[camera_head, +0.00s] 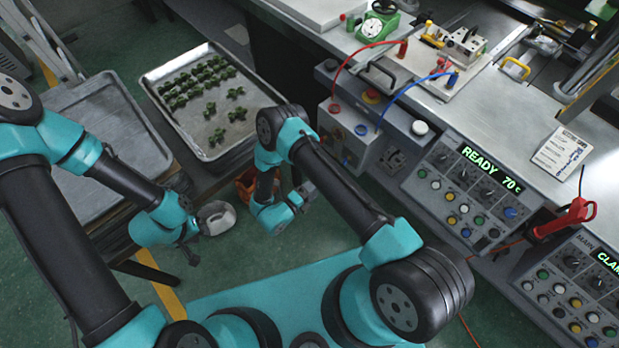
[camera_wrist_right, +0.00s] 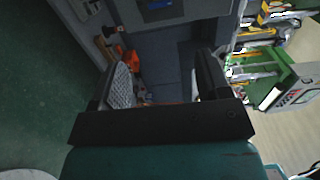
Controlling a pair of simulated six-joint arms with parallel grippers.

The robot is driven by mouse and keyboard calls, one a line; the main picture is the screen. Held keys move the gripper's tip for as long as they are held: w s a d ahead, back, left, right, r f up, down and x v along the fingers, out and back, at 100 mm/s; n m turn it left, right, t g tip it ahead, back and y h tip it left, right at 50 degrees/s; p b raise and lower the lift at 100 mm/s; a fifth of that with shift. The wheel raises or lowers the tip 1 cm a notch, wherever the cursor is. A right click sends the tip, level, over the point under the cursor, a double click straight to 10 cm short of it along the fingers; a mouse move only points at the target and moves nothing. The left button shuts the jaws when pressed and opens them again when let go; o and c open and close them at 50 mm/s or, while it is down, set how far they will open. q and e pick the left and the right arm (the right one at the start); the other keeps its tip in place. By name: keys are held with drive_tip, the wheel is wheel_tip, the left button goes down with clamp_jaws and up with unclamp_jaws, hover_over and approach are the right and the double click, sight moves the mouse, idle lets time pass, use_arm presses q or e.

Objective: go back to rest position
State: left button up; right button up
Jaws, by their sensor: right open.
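My left arm comes in from the left in the head view, with its small dark left gripper (camera_head: 190,250) hanging over the green floor. Its fingers are too small and dark to tell whether they are open or shut. My right arm reaches up from the bottom middle and bends back down, with its right gripper (camera_head: 301,195) beside the grey machine. In the right wrist view the right gripper (camera_wrist_right: 163,88) has its two fingers wide apart, with nothing between them.
A metal tray (camera_head: 158,82) with several dark green pieces lies at the upper left, next to an empty tray (camera_head: 115,128). A white rounded object (camera_head: 216,216) lies beside my left gripper. The control panel (camera_head: 470,195) reads READY 70 C. A red-handled tool (camera_head: 565,217) stands at the right.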

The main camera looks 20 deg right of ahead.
drive_tip(key=w+d+n+y, duration=0.6)
drive_tip(key=n+y, duration=0.5)
drive_tip(key=n, duration=0.1)
drive_tip(key=s+r+n+g+y, duration=0.6)
drive_tip(key=s+r+n+y, duration=0.3)
drive_tip(key=s+n, duration=0.5)
drive_tip(key=r+n, duration=0.1)
drive_tip(key=n, duration=0.2)
drive_tip(key=shift+s+d+g, duration=0.2)
drive_tip(key=shift+g, duration=0.1)
